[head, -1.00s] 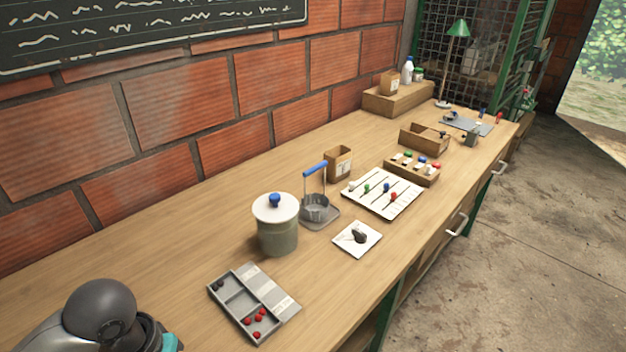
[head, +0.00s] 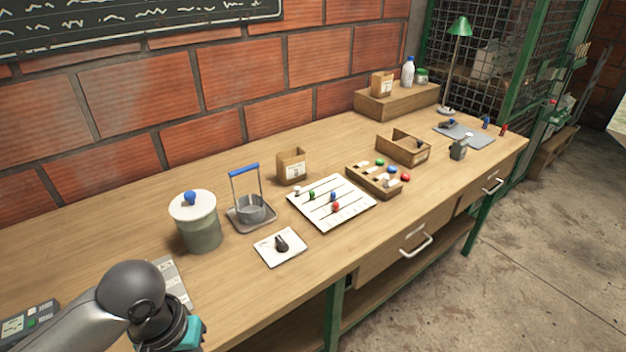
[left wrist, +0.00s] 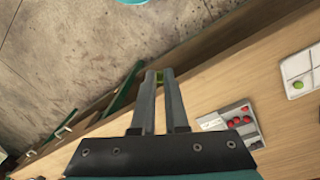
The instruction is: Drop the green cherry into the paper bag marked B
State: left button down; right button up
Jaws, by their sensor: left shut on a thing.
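My left gripper (left wrist: 160,76) is shut on a small green cherry (left wrist: 160,88), of which only a sliver shows between the fingers in the left wrist view. In the head view my left arm comes in at the lower left and its fingers are out of sight. A brown paper bag (head: 291,168) with a pale label stands upright on the bench behind the white board. A second brown bag (head: 382,84) with a label stands on the wooden riser at the back. I cannot read either letter surely. My right gripper is not in view.
On the bench are a lidded jar (head: 198,226), a blue-handled stand (head: 250,208), a white board with coloured pieces (head: 345,218), a piece box (head: 375,189) and an open wooden box (head: 403,151). The left wrist view shows a tray of red cherries (left wrist: 227,115) and a white tray (left wrist: 296,65).

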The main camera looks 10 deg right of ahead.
aim_at(287, 181)
jog(key=i+l, duration=0.15)
jog(key=l, duration=0.25)
jog(key=i+l+u, duration=0.1)
jog(key=l, duration=0.3)
jog(key=i+l, duration=0.1)
jog(key=l, duration=0.35)
jog(key=i+l+u, duration=0.1)
jog(key=l, duration=0.3)
jog(key=i+l+u, duration=0.1)
jog(key=i+l, duration=0.4)
jog(key=i+l+u, duration=0.1)
jog(key=i+l, duration=0.4)
jog(key=l, duration=0.15)
jog(key=i, duration=0.25)
